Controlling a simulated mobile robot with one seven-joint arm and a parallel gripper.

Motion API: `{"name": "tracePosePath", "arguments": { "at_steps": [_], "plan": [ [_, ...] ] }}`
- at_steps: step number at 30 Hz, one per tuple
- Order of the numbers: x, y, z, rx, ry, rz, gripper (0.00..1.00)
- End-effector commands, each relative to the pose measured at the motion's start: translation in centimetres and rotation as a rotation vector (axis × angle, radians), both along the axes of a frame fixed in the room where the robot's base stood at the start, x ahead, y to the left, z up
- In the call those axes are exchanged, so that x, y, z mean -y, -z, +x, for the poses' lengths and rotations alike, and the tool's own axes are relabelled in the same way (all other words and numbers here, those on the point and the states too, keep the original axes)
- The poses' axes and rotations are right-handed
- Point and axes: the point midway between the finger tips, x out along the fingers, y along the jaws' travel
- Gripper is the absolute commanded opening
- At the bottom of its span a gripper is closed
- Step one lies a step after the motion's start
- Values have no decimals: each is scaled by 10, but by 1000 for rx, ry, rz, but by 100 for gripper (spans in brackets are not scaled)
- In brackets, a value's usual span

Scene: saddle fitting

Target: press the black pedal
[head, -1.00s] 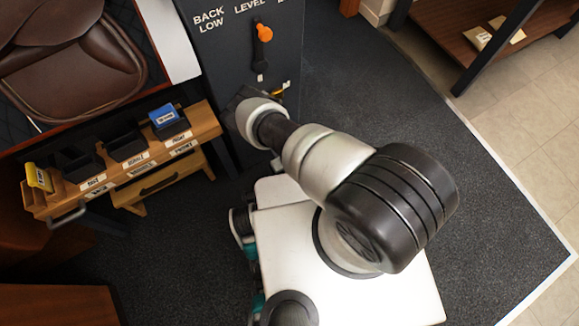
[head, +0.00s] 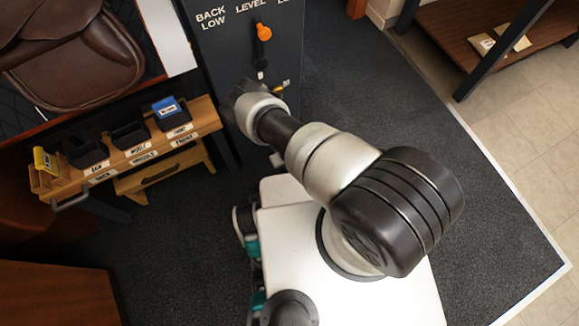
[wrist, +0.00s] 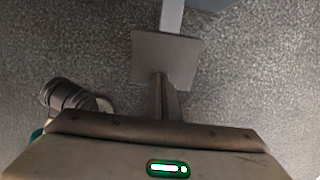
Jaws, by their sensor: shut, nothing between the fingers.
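In the wrist view a dark grey square pedal plate (wrist: 181,57) sits at the end of a paler straight bar (wrist: 172,14), above the speckled dark floor. I take it for the black pedal, though it looks grey in this light. My gripper (wrist: 159,78) is shut and empty. Its narrow fingers reach over the lower edge of the plate in the picture. I cannot tell whether they touch it. In the head view my own arm hides the fingers, and I cannot make out the pedal there.
A dark panel (head: 226,53) with an orange-knobbed lever (head: 263,32) stands by my wrist. A wooden bench rack (head: 205,117) with black bins is on the left, below a brown saddle (head: 75,60). Open dark carpet (head: 400,105) lies on the right, near a shelf (head: 470,30).

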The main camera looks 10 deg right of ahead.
Motion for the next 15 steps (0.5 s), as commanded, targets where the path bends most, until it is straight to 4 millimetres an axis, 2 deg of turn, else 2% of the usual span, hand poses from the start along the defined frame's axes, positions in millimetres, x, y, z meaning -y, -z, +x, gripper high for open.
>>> {"name": "tracePosePath", "arguments": {
  "at_steps": [1,6,10,15],
  "plan": [
    [2,-23,-7,-3,-3,-6,0],
    [7,-59,-20,-2,-2,-5,0],
    [10,-78,-26,-2,-2,-5,0],
    [12,-90,-31,-1,-2,-4,0]
  ]
}}
